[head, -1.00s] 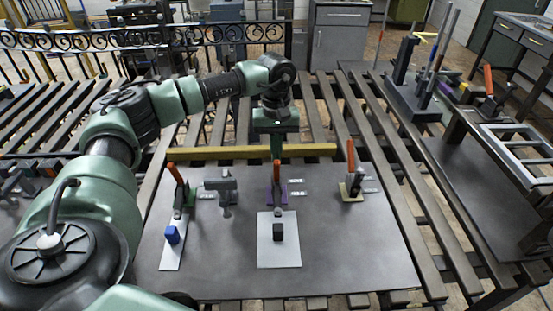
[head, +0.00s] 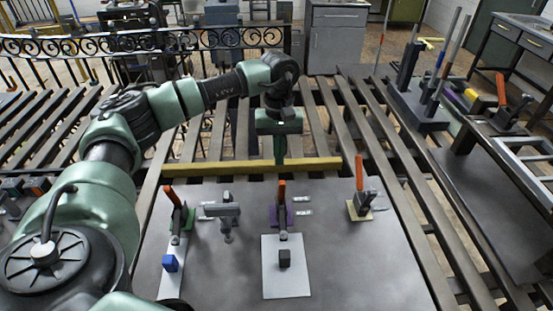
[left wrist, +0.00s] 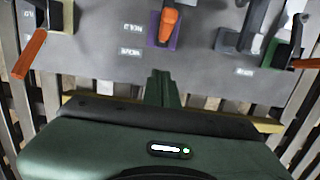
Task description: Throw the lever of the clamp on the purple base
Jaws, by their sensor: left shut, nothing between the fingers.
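The clamp (head: 282,213) on the purple base (head: 289,216) stands in the middle of the dark board, and its orange lever (head: 282,190) is upright in the head view. In the left wrist view the orange lever (left wrist: 169,23) and purple base (left wrist: 157,39) are at the top centre. My left gripper (head: 280,160) points down behind the clamp, near the yellow bar. Its fingers (left wrist: 163,88) are shut and empty, in line with the lever and apart from it. My right gripper is not in view.
Other clamps stand on a green base (head: 189,220) at left and a pale yellow base (head: 352,211) at right; a grey clamp (head: 226,212) sits between. A black block (head: 284,258) and a blue block (head: 170,263) lie in front. The board (head: 365,265) is bare at front right.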

